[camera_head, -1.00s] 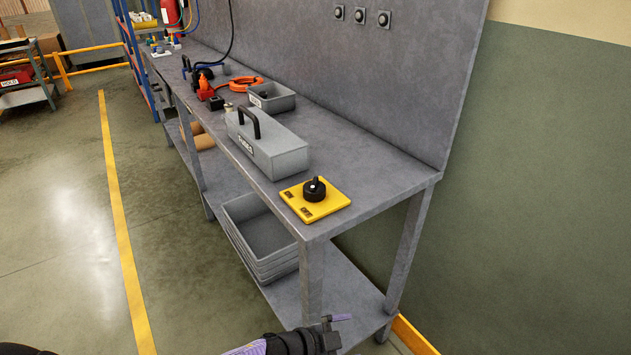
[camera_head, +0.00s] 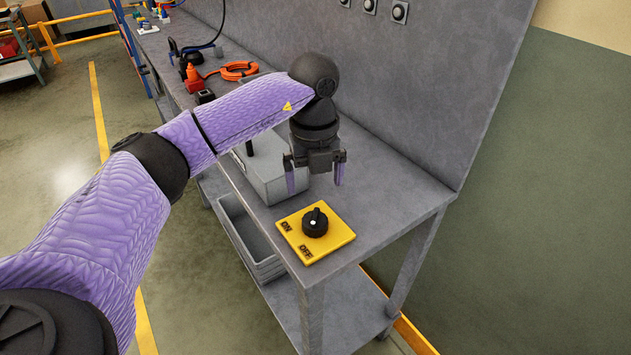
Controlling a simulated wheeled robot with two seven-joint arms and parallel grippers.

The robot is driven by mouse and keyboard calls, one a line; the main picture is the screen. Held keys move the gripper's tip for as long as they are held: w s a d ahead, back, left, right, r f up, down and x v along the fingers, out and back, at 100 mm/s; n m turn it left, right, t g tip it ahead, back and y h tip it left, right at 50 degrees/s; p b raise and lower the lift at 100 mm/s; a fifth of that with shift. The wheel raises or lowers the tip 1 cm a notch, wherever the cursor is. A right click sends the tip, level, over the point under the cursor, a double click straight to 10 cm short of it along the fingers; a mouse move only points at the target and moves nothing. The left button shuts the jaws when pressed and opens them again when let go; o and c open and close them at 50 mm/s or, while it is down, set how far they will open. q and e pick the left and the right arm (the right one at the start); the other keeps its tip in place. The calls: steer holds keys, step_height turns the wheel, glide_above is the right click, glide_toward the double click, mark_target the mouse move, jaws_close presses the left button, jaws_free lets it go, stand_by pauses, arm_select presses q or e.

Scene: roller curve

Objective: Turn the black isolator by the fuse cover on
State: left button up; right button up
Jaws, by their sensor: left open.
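The black isolator is a round knob (camera_head: 315,222) with a raised grip and a white mark, on a yellow plate (camera_head: 338,236) at the near end of the workbench. The plate reads ON at its left corner and OFF at its front corner. I cannot tell for sure which label the knob points at. The fuse cover, a grey box (camera_head: 262,178) with a black handle, sits just behind the plate, partly hidden by my left arm. My left gripper (camera_head: 315,177) is open and empty, fingers down, above and behind the knob, apart from it. My right gripper is not in view.
The grey workbench (camera_head: 393,205) has an upright back panel (camera_head: 420,110) close behind my gripper. An orange cable coil (camera_head: 239,70) and an orange-red item (camera_head: 193,76) lie farther back. Grey trays (camera_head: 243,239) sit on the lower shelf. The bench right of the plate is clear.

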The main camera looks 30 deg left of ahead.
mark_target(315, 215)
arm_select(q)
steer(key=shift+w+a, duration=0.25)
steer(key=f, duration=0.3)
steer(key=f+b, duration=0.1)
steer(key=f, duration=0.2)
steer(key=f+b, duration=0.1)
steer(key=f, duration=0.1)
steer(key=shift+s+d+f, duration=0.25)
steer(key=shift+s+f, duration=0.05)
steer(key=shift+f, duration=0.1)
steer(key=shift+f+b, duration=0.3)
steer(key=shift+f, duration=0.05)
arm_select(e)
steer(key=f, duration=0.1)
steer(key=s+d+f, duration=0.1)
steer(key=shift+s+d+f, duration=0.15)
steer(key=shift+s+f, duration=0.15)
arm_select(q)
steer(key=shift+c, duration=0.9)
steer(key=c, duration=1)
